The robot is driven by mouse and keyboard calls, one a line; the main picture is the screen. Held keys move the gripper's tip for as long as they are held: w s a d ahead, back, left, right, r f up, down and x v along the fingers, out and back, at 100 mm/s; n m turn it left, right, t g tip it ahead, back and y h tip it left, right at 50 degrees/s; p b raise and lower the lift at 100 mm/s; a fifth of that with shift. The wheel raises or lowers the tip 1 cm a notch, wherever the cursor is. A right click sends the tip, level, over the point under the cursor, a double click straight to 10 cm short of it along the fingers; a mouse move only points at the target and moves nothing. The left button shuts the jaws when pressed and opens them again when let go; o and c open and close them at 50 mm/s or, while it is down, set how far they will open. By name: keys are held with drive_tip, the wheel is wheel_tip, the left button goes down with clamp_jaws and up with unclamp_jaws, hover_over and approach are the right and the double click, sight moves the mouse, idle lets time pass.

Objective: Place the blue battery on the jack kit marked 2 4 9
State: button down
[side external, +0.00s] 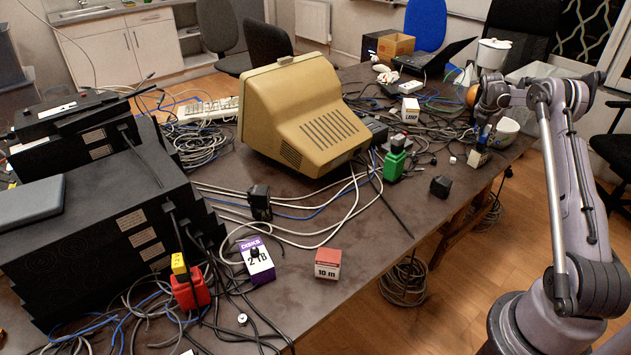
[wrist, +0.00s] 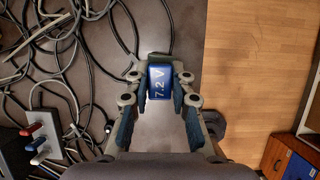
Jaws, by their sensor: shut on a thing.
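The blue battery (wrist: 160,82), marked 7.2 V, is between the fingers of my gripper (wrist: 164,98) in the wrist view, and my gripper is shut on it. In the side external view my gripper (side external: 483,132) is at the right end of the table, near its edge, with the blue battery (side external: 485,136) small between the fingers. A small pale box-like thing (side external: 478,158) shows just below; I cannot tell whether the battery touches it. No label reading 2 4 9 is legible, so I cannot tell which thing is the jack kit.
A green box (side external: 393,166), a black block (side external: 440,186), a LAMP box (side external: 410,110) and a white bowl (side external: 507,130) stand nearby. A red-and-white 10 m box (side external: 327,264), a DISKS box (side external: 257,261) and a beige monitor (side external: 300,115) stand farther left. Loose cables cover much of the table.

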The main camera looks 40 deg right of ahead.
drive_tip(key=c, duration=1.2)
unclamp_jaws()
drive_tip(key=shift+f, duration=0.15)
drive_tip(key=shift+o, duration=0.2)
